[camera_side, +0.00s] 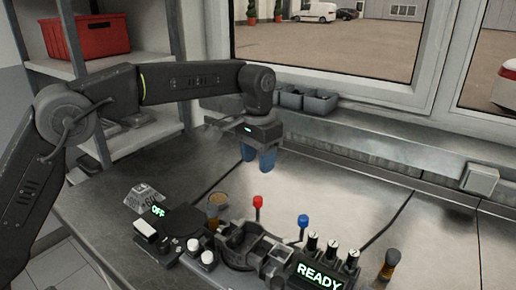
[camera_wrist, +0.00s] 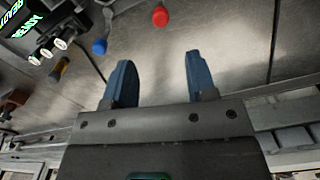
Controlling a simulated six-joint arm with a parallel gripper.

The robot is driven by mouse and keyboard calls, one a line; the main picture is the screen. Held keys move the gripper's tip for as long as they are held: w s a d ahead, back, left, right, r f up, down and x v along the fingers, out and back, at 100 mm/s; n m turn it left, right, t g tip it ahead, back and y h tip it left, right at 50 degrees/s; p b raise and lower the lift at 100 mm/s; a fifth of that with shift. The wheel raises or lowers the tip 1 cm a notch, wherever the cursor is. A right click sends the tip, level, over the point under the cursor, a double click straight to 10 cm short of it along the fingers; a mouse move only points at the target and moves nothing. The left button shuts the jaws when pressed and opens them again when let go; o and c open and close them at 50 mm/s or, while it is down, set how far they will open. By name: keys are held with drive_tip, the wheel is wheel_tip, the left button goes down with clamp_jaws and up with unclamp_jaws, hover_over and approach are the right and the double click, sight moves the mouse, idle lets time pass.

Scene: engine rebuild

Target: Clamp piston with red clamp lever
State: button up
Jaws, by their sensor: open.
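The red clamp lever (camera_side: 258,202) stands upright with a red knob at the clamping fixture (camera_side: 240,246) on the bench. Its knob also shows at the top of the wrist view (camera_wrist: 160,16). My gripper (camera_side: 258,166) hangs above the bench behind the lever, pointing down, with blue fingers apart and nothing between them. In the wrist view the spread fingers (camera_wrist: 157,65) are clear of the red knob. I cannot clearly make out a piston in the fixture. A tan-topped round part (camera_side: 218,199) stands left of the lever; I cannot tell what it is.
A blue-knobbed lever (camera_side: 303,221) stands right of the red one. A READY display (camera_side: 320,275) with several white-topped knobs is at the front. A handled tool (camera_side: 389,264) is at the right. An OFF display (camera_side: 158,211) is at left. The bench behind is clear.

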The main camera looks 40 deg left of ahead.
drive_tip(key=shift+r, duration=1.3)
drive_tip(key=s+a+r+t, duration=0.1)
drive_tip(key=s+a+r, duration=0.1)
drive_tip(key=s, duration=0.3)
drive_tip(key=s+a+r+n+t, duration=0.1)
drive_tip(key=s+a+r, duration=0.15)
drive_tip(key=s, duration=0.25)
drive_tip(key=s+a+r+t, duration=0.1)
drive_tip(key=s+a+r, duration=0.1)
drive_tip(key=s+a, duration=0.15)
drive_tip(key=s+a+f+t, duration=0.1)
drive_tip(key=s+f, duration=0.3)
drive_tip(key=s, duration=0.4)
drive_tip(key=s+a+f+n+t, duration=0.1)
drive_tip(key=s+f, duration=0.3)
drive_tip(key=s, duration=0.5)
drive_tip(key=shift+a+f+n+t, duration=0.2)
drive_tip(key=shift+a+n+t, duration=0.1)
drive_tip(key=shift+a, duration=0.35)
